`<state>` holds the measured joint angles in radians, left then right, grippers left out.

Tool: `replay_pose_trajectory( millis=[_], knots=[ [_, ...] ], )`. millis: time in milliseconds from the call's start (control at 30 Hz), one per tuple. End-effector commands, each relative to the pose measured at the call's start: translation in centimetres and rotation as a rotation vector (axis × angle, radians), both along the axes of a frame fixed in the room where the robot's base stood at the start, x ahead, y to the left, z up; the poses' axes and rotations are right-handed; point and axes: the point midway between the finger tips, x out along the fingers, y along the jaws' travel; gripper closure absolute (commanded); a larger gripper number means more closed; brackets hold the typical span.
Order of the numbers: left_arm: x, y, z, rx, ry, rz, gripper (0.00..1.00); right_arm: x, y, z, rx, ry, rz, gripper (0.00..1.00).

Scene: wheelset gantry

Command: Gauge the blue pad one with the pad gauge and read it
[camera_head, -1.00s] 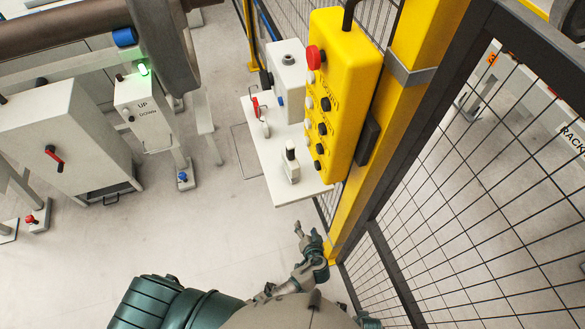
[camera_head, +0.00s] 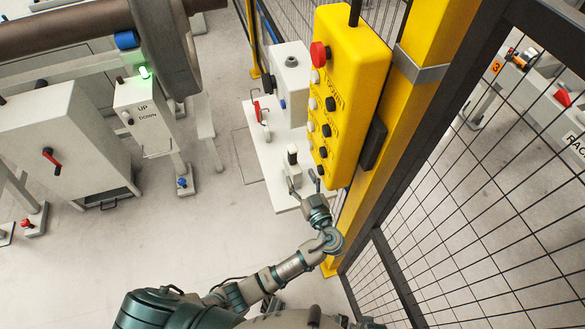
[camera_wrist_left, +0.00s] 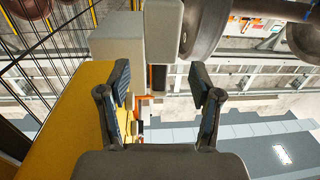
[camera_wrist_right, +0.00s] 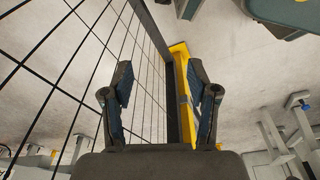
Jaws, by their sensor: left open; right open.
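A blue pad (camera_head: 125,39) sits under the brown axle at the upper left, beside the grey wheel. A small white device with a dark top (camera_head: 292,154) stands on the white shelf (camera_head: 262,160); it may be the pad gauge, but I cannot tell. A red-handled item (camera_head: 258,112) is also on the shelf. My left gripper (camera_head: 305,184) is at the shelf's front edge, close to the small device. It is open and appears empty in the left wrist view (camera_wrist_left: 160,85). My right gripper (camera_wrist_right: 160,80) is open and empty, facing the mesh fence and yellow post.
A yellow button box (camera_head: 348,95) hangs on the yellow post (camera_head: 425,45), just right of my left gripper. A grey box (camera_head: 290,80) stands at the shelf's back. Mesh fence (camera_head: 480,200) fills the right.

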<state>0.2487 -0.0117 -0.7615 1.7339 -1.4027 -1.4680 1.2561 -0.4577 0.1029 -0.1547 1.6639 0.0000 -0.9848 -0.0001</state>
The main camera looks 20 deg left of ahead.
Motion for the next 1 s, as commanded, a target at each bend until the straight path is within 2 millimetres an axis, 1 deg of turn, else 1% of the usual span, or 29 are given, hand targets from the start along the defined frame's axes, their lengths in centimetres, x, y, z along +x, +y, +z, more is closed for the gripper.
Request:
replay_pose_trajectory(
  millis=[133, 233, 400, 533, 700, 767, 800, 867, 900, 933, 967, 1000],
  knots=[
    [1.1, 0.9, 0.1, 0.003, -0.002, 0.001, 0.35, 0.0, 0.0, -0.1, 0.000, -0.001, 0.000, 0.41],
    [2.4, 2.0, 0.1, 0.004, -0.002, 0.002, 0.35, -0.1, 0.0, -0.1, 0.001, -0.005, 0.000, 0.41],
    [4.3, 3.4, 0.0, 0.001, 0.000, 0.000, 0.35, -0.8, -0.1, -1.0, -0.002, 0.008, 0.001, 0.41],
    [4.7, 3.8, 0.0, 0.001, 0.001, 0.000, 0.35, -1.0, -0.2, -1.3, -0.002, 0.011, 0.001, 0.41],
    [4.7, 3.7, -0.1, 0.000, 0.001, 0.000, 0.35, -0.5, 0.0, -1.2, 0.000, 0.002, 0.001, 0.41],
    [4.7, 3.7, -0.1, 0.000, 0.001, 0.000, 0.50, -0.4, 0.0, -1.1, 0.001, 0.000, 0.001, 0.41],
    [4.7, 3.7, -0.1, 0.000, 0.001, 0.000, 0.60, -0.3, 0.0, -1.1, 0.001, -0.001, 0.001, 0.41],
    [4.7, 3.7, -0.1, 0.000, 0.001, 0.000, 0.75, -0.3, 0.0, -1.0, 0.000, -0.002, 0.002, 0.41],
    [4.7, 3.7, -0.1, 0.000, 0.001, 0.000, 0.85, -0.2, 0.0, -1.0, 0.000, -0.002, 0.002, 0.41],
    [4.7, 3.7, -0.1, 0.000, 0.001, 0.000, 0.93, -0.2, 0.0, -1.0, 0.000, -0.001, 0.002, 0.41],
    [4.7, 3.7, -0.1, 0.000, 0.001, 0.000, 1.00, -0.2, 0.0, -1.0, 0.000, -0.001, 0.002, 0.41],
    [4.7, 3.7, -0.1, 0.000, 0.001, 0.000, 1.00, -0.2, 0.0, -1.0, 0.000, -0.001, 0.002, 0.41]
  ],
)
